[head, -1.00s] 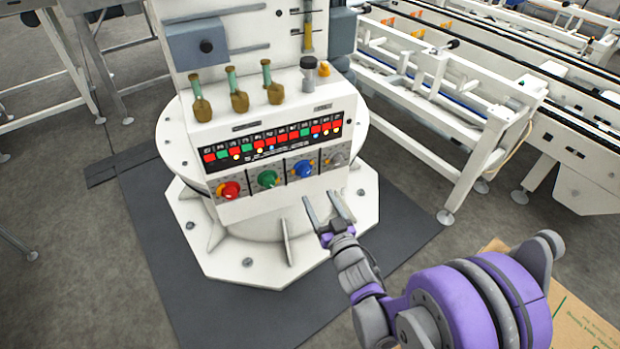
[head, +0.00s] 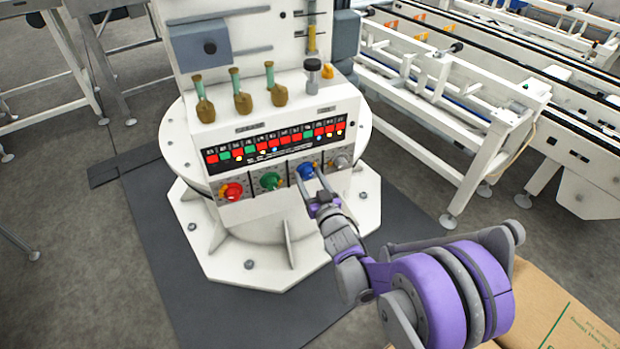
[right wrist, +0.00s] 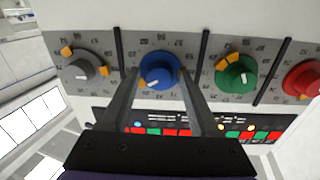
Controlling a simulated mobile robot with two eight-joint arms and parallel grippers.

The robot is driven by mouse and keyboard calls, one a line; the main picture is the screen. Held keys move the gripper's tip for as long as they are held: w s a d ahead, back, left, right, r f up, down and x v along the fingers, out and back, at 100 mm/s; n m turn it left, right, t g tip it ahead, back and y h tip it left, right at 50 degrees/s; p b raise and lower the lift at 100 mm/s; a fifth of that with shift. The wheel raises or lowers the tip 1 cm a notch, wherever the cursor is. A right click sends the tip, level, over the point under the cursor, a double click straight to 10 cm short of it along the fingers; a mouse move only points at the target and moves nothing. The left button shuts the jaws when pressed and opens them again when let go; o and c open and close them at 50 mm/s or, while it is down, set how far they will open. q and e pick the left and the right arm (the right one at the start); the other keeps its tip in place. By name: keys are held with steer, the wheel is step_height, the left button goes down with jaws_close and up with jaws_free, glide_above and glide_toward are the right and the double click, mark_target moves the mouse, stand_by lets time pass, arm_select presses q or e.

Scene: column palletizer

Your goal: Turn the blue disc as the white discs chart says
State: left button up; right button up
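The blue disc (head: 306,169) is a round knob on the grey scale plate of the machine's front panel. It also shows in the right wrist view (right wrist: 161,69), with a white mark and a small orange marker at its lower left there. My right gripper (head: 308,173) is open, its two fingers on either side of the blue disc; in the right wrist view its fingers (right wrist: 160,78) reach up to the disc's sides. I cannot tell whether they touch it. I cannot make out a chart of white discs. My left gripper is out of view.
A red knob (head: 231,191), a green knob (head: 270,181) and a grey knob (head: 341,161) sit in the same row. Above runs a strip of red and green labels (head: 275,143) with small lamps. A cardboard box (head: 560,310) lies at lower right; a conveyor stands behind.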

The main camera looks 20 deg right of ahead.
jaws_close()
steer(key=shift+n, duration=0.3)
steer(key=n, duration=0.5)
steer(key=shift+n, duration=0.3)
steer(key=n, duration=0.5)
steer(key=shift+n, duration=0.4)
steer(key=shift+o, duration=1.2)
jaws_free()
